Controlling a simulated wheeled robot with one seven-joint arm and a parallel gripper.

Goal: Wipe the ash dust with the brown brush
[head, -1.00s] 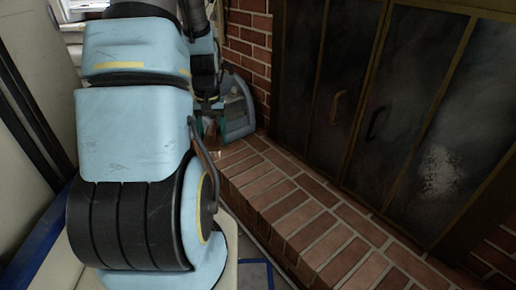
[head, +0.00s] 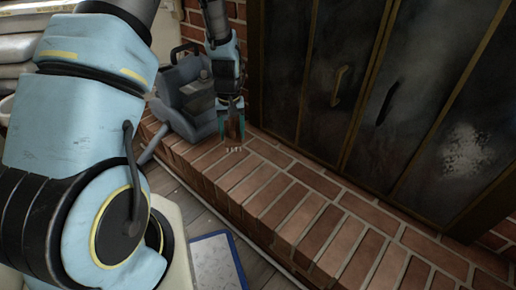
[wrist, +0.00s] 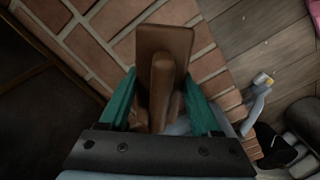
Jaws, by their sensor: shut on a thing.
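The ash dust (head: 468,150) is a pale, speckled patch on the dark glass of the right-hand fireplace door in the head view. My gripper (head: 233,122) has teal fingers and is low over the left part of the brick hearth, well left of the dust. It is shut on the brown brush (head: 235,128), whose wooden body (wrist: 165,50) fills the space between the fingers in the wrist view. My gripper (wrist: 163,105) hides part of the brush there. The bristles cannot be made out clearly.
A grey container with a dark handle (head: 185,100) stands at the hearth's left end, close beside my gripper. The brick hearth (head: 300,205) is clear toward the right. Dark fireplace doors with handles (head: 340,85) rise behind it. A blue-edged board (head: 215,262) lies on the floor.

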